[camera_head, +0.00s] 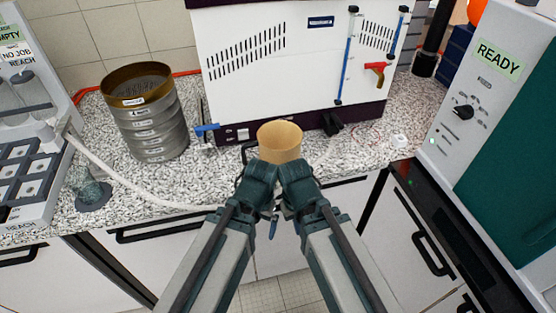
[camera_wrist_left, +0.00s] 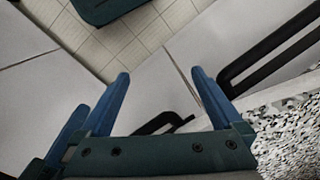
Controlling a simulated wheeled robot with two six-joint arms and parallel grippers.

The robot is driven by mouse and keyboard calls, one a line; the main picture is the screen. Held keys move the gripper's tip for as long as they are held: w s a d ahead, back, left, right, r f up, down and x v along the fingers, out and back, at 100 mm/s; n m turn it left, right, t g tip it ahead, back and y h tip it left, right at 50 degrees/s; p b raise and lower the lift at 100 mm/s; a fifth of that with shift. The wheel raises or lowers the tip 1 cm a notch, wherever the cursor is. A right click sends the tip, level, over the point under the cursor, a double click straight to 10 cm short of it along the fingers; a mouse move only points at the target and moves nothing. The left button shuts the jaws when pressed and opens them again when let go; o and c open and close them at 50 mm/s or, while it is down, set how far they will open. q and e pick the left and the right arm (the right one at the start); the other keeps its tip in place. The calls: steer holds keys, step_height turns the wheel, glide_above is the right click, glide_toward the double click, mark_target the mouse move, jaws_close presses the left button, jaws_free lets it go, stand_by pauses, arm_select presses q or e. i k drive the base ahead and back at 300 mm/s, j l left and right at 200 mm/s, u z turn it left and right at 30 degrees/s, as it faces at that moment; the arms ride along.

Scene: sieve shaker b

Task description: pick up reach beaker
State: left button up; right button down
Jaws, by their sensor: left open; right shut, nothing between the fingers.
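A tan, open-topped round beaker (camera_head: 280,141) is in the middle of the head view, at the counter's front edge. My wrists hide its lower part, so I cannot tell what it rests on. No label shows on it. My right gripper (camera_head: 296,178) is just below the beaker in the picture, shut and empty. My left gripper (camera_head: 258,180) is beside it on the left, mostly seen from behind. In the left wrist view, the left gripper (camera_wrist_left: 160,73) has its blue fingers apart with nothing between them. The beaker does not show in that view.
A stack of metal sieves (camera_head: 149,118) stands on the speckled counter (camera_head: 203,181), left of the white machine (camera_head: 289,65). A rack (camera_head: 22,180) is far left, and a "READY" cabinet (camera_head: 477,95) is right. The wrist view shows drawer handles (camera_wrist_left: 270,50) and floor (camera_wrist_left: 145,33).

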mark_target(80, 180)
steer(key=u, duration=1.6)
steer(key=j, duration=0.15)
steer(key=k+u, duration=0.05)
